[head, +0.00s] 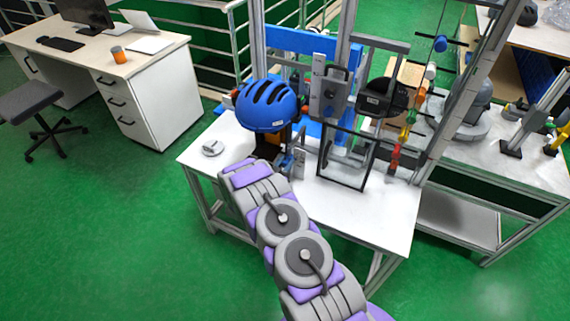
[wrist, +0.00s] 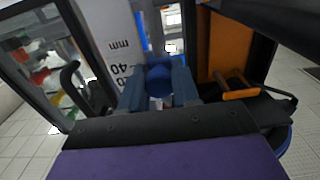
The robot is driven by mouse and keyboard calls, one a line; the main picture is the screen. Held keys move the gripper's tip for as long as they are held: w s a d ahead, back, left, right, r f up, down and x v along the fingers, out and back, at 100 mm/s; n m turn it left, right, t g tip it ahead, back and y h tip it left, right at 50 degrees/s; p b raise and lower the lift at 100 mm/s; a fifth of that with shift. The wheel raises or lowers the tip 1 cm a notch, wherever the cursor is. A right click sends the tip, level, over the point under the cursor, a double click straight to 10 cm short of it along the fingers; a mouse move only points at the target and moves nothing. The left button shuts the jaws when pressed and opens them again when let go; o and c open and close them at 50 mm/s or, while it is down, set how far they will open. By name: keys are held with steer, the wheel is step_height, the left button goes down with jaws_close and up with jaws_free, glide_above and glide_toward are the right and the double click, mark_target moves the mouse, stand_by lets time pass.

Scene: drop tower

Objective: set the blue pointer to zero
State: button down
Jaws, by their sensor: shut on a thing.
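My gripper (wrist: 158,92) is shut on a blue rounded part, which I take to be the blue pointer (wrist: 159,79), in the middle of the wrist view. The white scale (wrist: 103,28) stands just left of it, with black marks reading "mm" and "40". Another mark is partly covered by the gripper. The zero mark is not clear to me, so I cannot tell the pointer's reading. In the head view my gripper (head: 290,158) is at the tower's lower front, below the blue helmet. The pointer cannot be made out there.
The blue helmet (head: 267,104) hangs on the tower above my gripper. A dark framed clear panel (head: 345,158) stands close to the right. A small grey round object (head: 212,148) lies on the white table (head: 375,213). The table's front right is clear.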

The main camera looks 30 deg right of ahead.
step_height(320, 180, up, 4)
steer(key=shift+w+a+f+p, duration=0.1)
steer(key=shift+p, duration=0.8)
steer(key=shift+w, duration=0.1)
steer(key=c, duration=0.9)
jaws_free()
steer(key=shift+o, duration=0.2)
steer(key=shift+f, duration=0.1)
steer(key=p+v, duration=0.2)
steer(key=v, duration=1.5)
steer(key=shift+s, duration=0.25)
steer(key=shift+a+f, duration=0.15)
